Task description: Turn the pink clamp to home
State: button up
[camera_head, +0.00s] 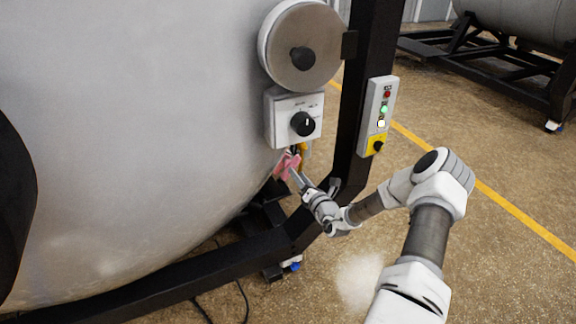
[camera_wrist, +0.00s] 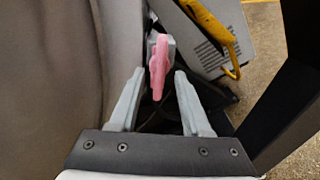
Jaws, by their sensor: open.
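The pink clamp (camera_head: 287,163) sits low on the side of the large grey furnace vessel, below the dial box. In the wrist view the clamp (camera_wrist: 159,66) stands upright, just beyond and between my two fingertips. My gripper (camera_head: 299,177) reaches it from the lower right in the head view. In the wrist view my gripper (camera_wrist: 161,76) is open, with a finger on each side of the clamp's near end. I cannot tell whether either finger touches it. Part of the clamp is hidden by my gripper in the head view.
A dial box (camera_head: 294,118) and round flange (camera_head: 302,46) are above the clamp. A yellow handle (camera_wrist: 213,30) is close on the right. A black frame post (camera_head: 361,90) carries a button panel (camera_head: 378,115). The grey vessel (camera_head: 140,130) fills the left; open floor lies right.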

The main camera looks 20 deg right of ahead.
aim_at(290, 164)
jog(key=w+b, duration=0.1)
jog(key=w, duration=0.7)
jog(key=shift+w+a+b, duration=0.15)
jog(key=shift+b, duration=0.25)
grip_shut()
